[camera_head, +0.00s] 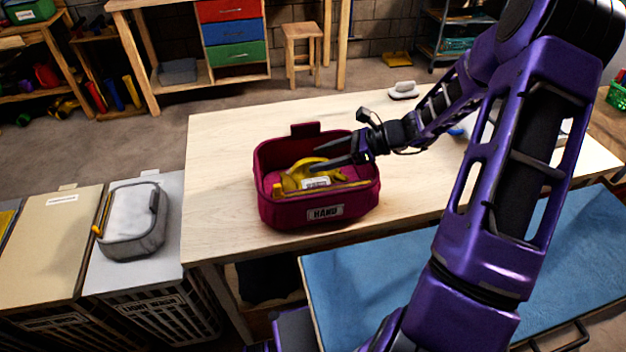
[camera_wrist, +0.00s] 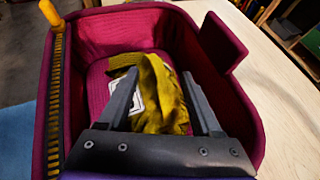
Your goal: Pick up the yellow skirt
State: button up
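The yellow skirt (camera_head: 293,181) lies crumpled inside a dark red fabric bin (camera_head: 290,213) labelled "HAND" on the wooden table. A white label shows on or beside the skirt. The wrist view shows the skirt (camera_wrist: 158,95) bunched up between the two fingers. My gripper (camera_head: 317,160) reaches into the bin from the right, over the skirt. In the wrist view my gripper (camera_wrist: 160,74) has its fingers apart, with one on each side of the skirt. Whether the fingers touch the cloth, I cannot tell. The lower part of the skirt is hidden by the gripper body.
A yellow-handled strip with dark teeth (camera_wrist: 55,70) runs along one bin wall. The light wooden table (camera_head: 215,165) is clear left of the bin. A blue-topped surface (camera_head: 365,290) is in front.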

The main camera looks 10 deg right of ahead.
grip_shut()
dwell(1.2)
